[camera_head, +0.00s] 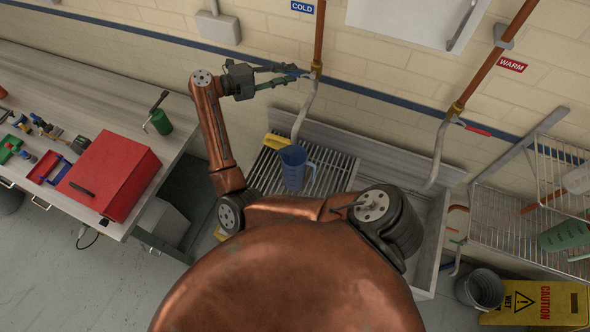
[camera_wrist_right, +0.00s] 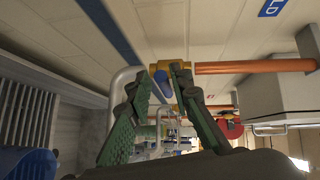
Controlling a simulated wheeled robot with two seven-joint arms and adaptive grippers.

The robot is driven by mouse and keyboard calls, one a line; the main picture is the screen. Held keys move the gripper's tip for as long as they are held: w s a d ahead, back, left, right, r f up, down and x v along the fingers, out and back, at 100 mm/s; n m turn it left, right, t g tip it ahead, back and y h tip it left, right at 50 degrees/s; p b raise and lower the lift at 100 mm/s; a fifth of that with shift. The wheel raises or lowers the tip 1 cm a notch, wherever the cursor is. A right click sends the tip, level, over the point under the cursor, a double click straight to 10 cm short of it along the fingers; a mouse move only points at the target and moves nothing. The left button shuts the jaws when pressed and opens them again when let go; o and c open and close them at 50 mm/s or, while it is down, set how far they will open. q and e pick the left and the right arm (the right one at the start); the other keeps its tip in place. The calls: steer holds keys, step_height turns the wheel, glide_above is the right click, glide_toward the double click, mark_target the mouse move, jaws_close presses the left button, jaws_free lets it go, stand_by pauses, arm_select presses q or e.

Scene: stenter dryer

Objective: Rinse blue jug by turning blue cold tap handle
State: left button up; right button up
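The blue jug (camera_head: 293,168) stands on a slatted metal rack in the sink, below the cold tap's spout; its edge shows in the wrist view (camera_wrist_right: 28,163). The blue cold tap handle (camera_head: 299,72) sits on the copper pipe under the COLD sign (camera_head: 302,7). My right gripper (camera_head: 290,76) is at this handle, its two green fingers apart. In the wrist view the blue handle (camera_wrist_right: 162,84) shows between the fingertips (camera_wrist_right: 165,72); I cannot tell whether they touch it. No water stream is visible. My left gripper is out of view.
A warm tap with a red handle (camera_head: 477,130) is to the right. A yellow object (camera_head: 277,141) lies beside the jug. A bench (camera_head: 60,90) with a red toolbox (camera_head: 112,170) is at left. A wire rack (camera_head: 500,215) and yellow caution sign (camera_head: 540,303) are at right.

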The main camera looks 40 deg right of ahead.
steer(key=shift+o, duration=0.7)
steer(key=shift+r, duration=0.1)
steer(key=b+v, duration=0.1)
steer(key=v, duration=0.7)
steer(key=shift+b, duration=0.35)
steer(key=v, duration=1.2)
steer(key=shift+d, duration=0.1)
